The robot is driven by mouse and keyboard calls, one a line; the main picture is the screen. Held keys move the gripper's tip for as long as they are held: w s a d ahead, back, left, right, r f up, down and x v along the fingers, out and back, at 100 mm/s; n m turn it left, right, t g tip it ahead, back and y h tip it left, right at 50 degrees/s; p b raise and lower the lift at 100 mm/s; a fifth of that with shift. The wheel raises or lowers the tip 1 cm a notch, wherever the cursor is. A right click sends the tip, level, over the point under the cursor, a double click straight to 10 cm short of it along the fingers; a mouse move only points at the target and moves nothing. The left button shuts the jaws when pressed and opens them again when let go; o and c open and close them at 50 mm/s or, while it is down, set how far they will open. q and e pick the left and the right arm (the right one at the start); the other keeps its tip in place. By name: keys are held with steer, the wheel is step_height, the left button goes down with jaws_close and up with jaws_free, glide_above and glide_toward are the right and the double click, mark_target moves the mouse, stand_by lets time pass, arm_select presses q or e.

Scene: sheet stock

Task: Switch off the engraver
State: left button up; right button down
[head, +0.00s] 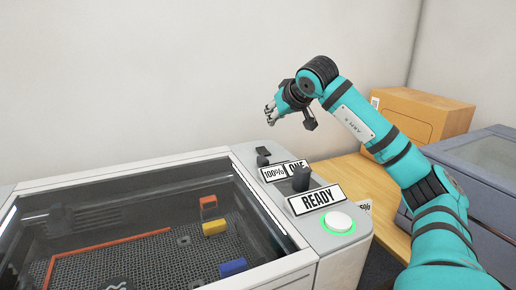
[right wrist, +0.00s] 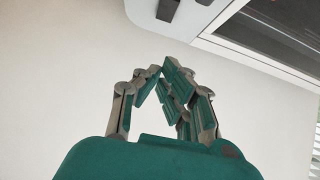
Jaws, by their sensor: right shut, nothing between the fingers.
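The engraver (head: 330,262) is a light grey machine with a dark glass lid. Its right-hand panel carries a white round button (head: 338,221) with a lit green ring, a "READY" sign (head: 316,199), a black knob (head: 301,179), a "100%" sign (head: 274,173) and a small black switch (head: 263,156) at the back. My right gripper (head: 270,113) is shut and empty in the air above the back of the panel, touching nothing. In the right wrist view its fingers (right wrist: 160,72) meet, and an edge of the engraver shows at the top right. My left gripper is out of view.
Under the lid (head: 130,232) lie orange, yellow and blue pieces on a honeycomb bed. A cardboard box (head: 425,115) stands on the wooden table (head: 345,172) behind my right arm. A grey lidded machine (head: 485,160) is at the right. A plain wall stands behind.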

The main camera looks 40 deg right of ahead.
steer(key=p, duration=0.2)
glide_above(264, 150)
steer(key=f, duration=0.6)
steer(key=shift+s, duration=0.35)
steer(key=f, duration=0.2)
steer(key=shift+w+f, duration=0.4)
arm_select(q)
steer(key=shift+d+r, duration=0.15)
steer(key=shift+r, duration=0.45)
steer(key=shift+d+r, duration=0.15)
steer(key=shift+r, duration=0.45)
arm_select(e)
steer(key=shift+d+f, duration=0.1)
steer(key=shift+f, duration=0.8)
